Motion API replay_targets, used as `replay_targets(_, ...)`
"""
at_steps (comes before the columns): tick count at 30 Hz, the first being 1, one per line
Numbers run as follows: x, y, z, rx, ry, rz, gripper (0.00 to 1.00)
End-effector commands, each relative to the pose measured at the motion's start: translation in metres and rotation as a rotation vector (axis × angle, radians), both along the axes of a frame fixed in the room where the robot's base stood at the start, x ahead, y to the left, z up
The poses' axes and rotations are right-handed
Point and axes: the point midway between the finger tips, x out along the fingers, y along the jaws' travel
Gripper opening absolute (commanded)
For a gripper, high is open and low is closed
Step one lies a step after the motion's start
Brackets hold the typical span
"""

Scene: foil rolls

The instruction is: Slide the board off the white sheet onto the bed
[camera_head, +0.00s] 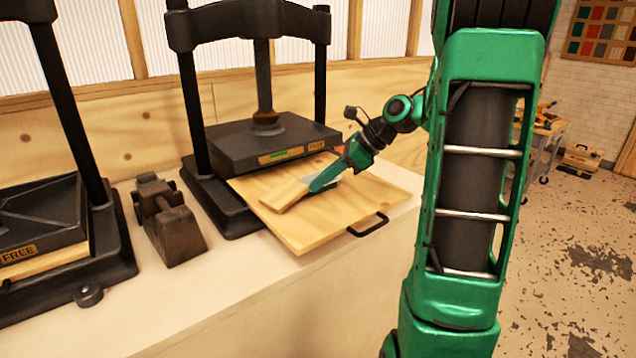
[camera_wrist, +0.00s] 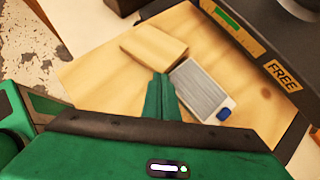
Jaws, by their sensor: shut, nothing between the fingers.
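The board (camera_head: 285,195) is a small pale wooden slab lying flat on the wooden pull-out bed (camera_head: 330,225) in front of the press. In the wrist view the board (camera_wrist: 153,46) lies just beyond my fingertips. The white sheet (camera_wrist: 200,90), with a grey face and a blue tab, lies to the right of my fingers there. The board's near right corner comes close to the sheet's end; I cannot tell whether they touch. My gripper (camera_head: 315,187) is shut and empty, its tips (camera_wrist: 161,78) at the board's near edge. Whether they touch it is unclear.
The press plate (camera_head: 270,142) hangs over the back of the bed, with a FREE label (camera_wrist: 283,75). A black handle (camera_head: 369,225) is on the bed's front edge. A brown iron block (camera_head: 168,222) and a second press (camera_head: 45,225) stand to the left.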

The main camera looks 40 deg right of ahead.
Motion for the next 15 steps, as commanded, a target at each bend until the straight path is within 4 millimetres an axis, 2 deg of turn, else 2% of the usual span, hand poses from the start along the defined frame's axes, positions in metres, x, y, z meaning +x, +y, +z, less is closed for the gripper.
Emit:
replay_targets(6, 0.011, 0.012, 0.000, 0.000, -0.001, 0.002, 0.00)
replay_targets(15, 0.011, 0.011, 0.000, 0.000, 0.000, 0.000, 0.00)
